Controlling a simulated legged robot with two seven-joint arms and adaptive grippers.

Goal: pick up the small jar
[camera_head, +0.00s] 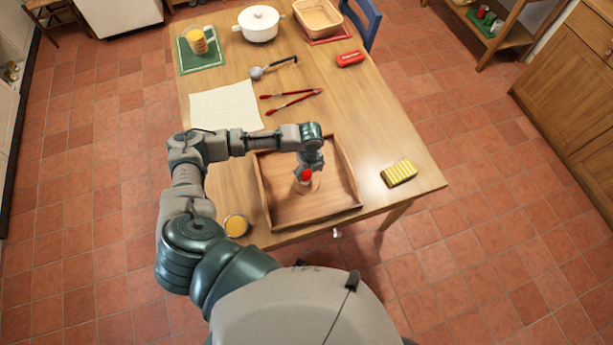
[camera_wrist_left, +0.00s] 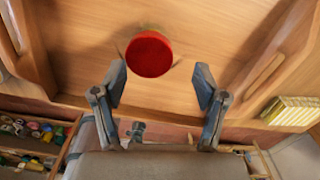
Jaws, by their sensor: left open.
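The small jar (camera_head: 305,186) with a red lid stands in the wooden tray (camera_head: 275,212). Its clear body is hard to make out and is partly hidden by my gripper in the head view. In the left wrist view the red lid (camera_wrist_left: 150,54) lies just beyond the fingertips, slightly left of the middle between them. My left gripper (camera_head: 308,172) is over the tray at the jar, and it also shows in the wrist view (camera_wrist_left: 160,78) with its fingers spread and nothing between them. My right gripper is not in view.
The tray's raised walls surround the jar. A yellow striped sponge (camera_head: 398,173) lies right of the tray, and a round yellow-topped container (camera_head: 236,225) stands left of it. Red tongs (camera_head: 292,102), a ladle (camera_head: 272,68) and a cream cloth (camera_head: 225,106) lie behind.

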